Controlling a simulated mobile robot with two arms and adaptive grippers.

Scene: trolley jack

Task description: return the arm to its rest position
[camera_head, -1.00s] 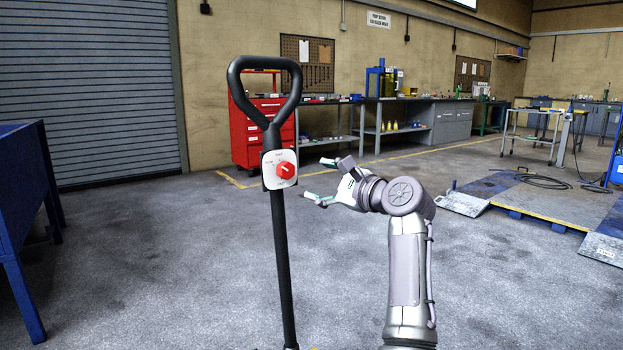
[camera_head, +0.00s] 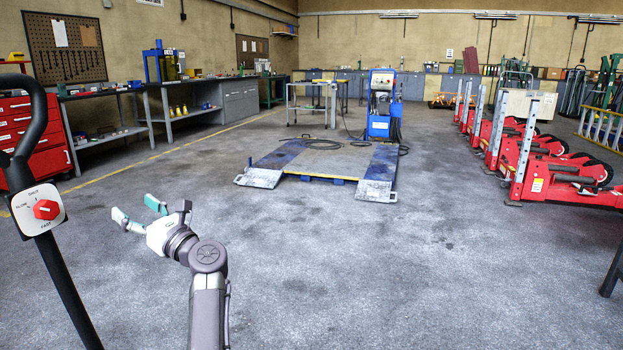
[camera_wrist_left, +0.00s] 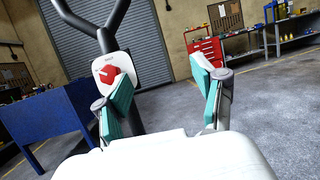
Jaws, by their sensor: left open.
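My left gripper (camera_head: 138,214) is open and empty. In the head view its arm rises from the bottom and the fingers point left, toward the trolley jack's handle. The jack's black handle (camera_head: 66,285) is cut off by the left edge; it carries a white plate with a red knob (camera_head: 46,209). A gap of floor shows between fingers and handle. In the left wrist view the gripper's teal pads (camera_wrist_left: 168,110) stand apart, with the handle and the red knob (camera_wrist_left: 108,74) beyond them. The jack's base is out of view. My right gripper is not in view.
A red tool cabinet (camera_head: 38,140) and grey workbenches (camera_head: 172,112) line the left wall. A low blue platform (camera_head: 325,160) stands ahead, and red lifting units (camera_head: 548,165) stand at right. A blue bench (camera_wrist_left: 52,125) shows in the wrist view. The middle floor is clear.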

